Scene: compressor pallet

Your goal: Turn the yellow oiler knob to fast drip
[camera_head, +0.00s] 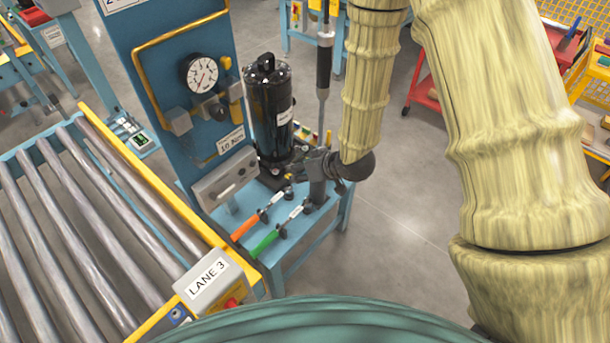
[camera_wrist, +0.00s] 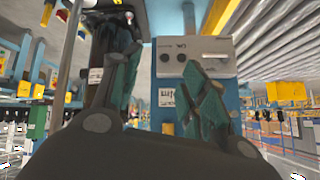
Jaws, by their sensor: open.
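A small yellow knob-like part (camera_head: 225,63) sits beside the round white gauge (camera_head: 200,74) on the blue panel (camera_head: 160,50) in the head view; I cannot tell for certain that it is the oiler knob. No drip marking is readable. My gripper (camera_head: 322,166) is low, to the right of the black cylinder's base and apart from the yellow part. In the wrist view my gripper (camera_wrist: 160,75) has its teal-padded fingers spread, with no object held between them. Beyond them are the blue panel and a grey plate (camera_wrist: 205,65) with dark round knobs.
A black cylinder (camera_head: 270,105) and a thin upright rod (camera_head: 324,65) stand close to my gripper. Orange-handled (camera_head: 245,229) and green-handled (camera_head: 264,244) tools lie on the blue bench. A roller conveyor (camera_head: 95,220) fills the left. Open floor (camera_head: 405,215) lies right of the bench.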

